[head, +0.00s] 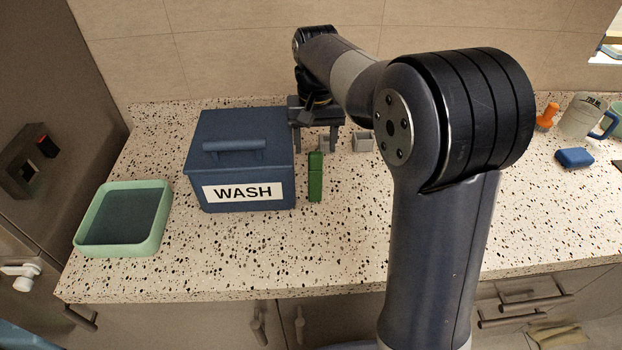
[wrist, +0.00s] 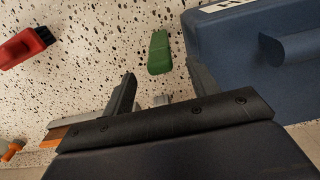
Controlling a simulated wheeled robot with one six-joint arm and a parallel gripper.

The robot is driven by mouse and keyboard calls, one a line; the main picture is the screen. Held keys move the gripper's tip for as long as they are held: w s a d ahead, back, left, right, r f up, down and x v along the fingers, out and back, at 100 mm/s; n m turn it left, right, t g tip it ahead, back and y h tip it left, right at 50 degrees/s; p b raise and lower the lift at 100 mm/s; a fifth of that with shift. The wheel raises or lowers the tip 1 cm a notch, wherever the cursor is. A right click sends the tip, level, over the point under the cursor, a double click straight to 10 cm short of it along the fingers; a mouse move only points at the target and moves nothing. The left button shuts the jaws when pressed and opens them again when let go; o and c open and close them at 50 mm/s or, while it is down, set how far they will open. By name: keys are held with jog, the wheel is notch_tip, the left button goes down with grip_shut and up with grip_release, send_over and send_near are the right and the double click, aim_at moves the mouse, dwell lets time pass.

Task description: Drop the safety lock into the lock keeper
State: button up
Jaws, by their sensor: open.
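I cannot tell for sure which thing is the safety lock. A red and black object (wrist: 25,45) lies on the counter in the wrist view; my arm hides that spot in the head view. A small grey piece (head: 325,144) stands between my fingers, and it also shows in the wrist view (wrist: 161,99). My gripper (head: 316,146) is open at the back of the counter, right of the WASH box, holding nothing. It also shows in the wrist view (wrist: 163,82). No keeper is clearly marked; a dark box with a red part (head: 25,158) is at the far left.
The lidded blue WASH box (head: 240,175) stands close left of my gripper. A green block (head: 315,177) lies in front. Another grey piece (head: 362,142) is to the right. A pale green tray (head: 155,235) is at the left. A blue sponge (head: 574,157) and mug (head: 580,117) are far right.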

aim_at(315, 169)
notch_tip(315, 169, down, 8)
jog(key=shift+d+f+p, duration=0.1)
jog(key=shift+f+p, duration=0.15)
jog(key=shift+p, duration=0.4)
jog(key=shift+r, duration=0.1)
jog(key=c, duration=1.2)
